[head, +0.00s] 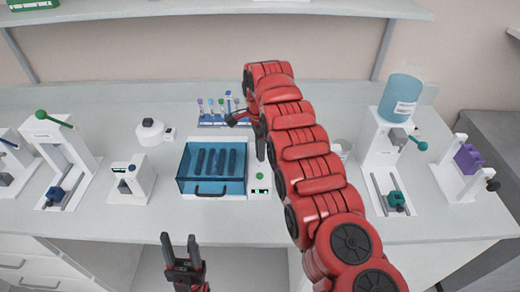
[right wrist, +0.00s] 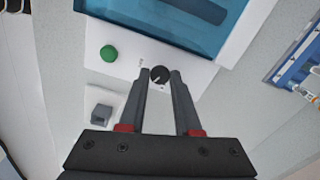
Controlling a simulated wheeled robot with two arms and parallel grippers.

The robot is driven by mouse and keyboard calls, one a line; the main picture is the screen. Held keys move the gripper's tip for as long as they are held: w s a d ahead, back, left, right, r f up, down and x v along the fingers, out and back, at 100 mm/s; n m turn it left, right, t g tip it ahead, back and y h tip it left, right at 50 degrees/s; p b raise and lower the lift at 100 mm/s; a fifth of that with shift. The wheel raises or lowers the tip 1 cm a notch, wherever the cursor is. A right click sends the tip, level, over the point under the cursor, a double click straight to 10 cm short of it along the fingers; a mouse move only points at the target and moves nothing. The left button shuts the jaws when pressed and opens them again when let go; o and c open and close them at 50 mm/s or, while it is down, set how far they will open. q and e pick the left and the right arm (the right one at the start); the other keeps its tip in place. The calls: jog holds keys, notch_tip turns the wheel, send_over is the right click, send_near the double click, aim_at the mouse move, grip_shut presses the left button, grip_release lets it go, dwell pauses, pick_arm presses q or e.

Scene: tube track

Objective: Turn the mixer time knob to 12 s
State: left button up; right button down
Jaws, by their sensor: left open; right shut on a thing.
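The mixer (head: 213,168) is a white box with a blue see-through lid over several dark slots, at the middle of the bench. Its control panel (head: 260,182) on the right side has a green button and a small display. In the right wrist view, the black time knob (right wrist: 160,75) with a light pointer line sits between the fingertips of my right gripper (right wrist: 160,78), which is shut on it. In the head view my right arm hides the knob. My left gripper (head: 183,255) is open and empty, in front of the bench's front edge.
A rack of capped tubes (head: 222,112) stands behind the mixer. A small white device (head: 132,180) and a white stand with a green knob (head: 58,160) are to the left. A stand with a blue container (head: 400,98) and one with a purple block (head: 468,158) are to the right.

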jog(key=c, duration=0.6)
grip_release()
jog(key=shift+r, duration=0.1)
notch_tip(320, 180, up, 5)
jog(key=p, duration=0.3)
jog(key=shift+f, duration=0.2)
notch_tip(320, 180, up, 13)
jog(key=p, duration=1.3)
jog(key=shift+f, duration=0.2)
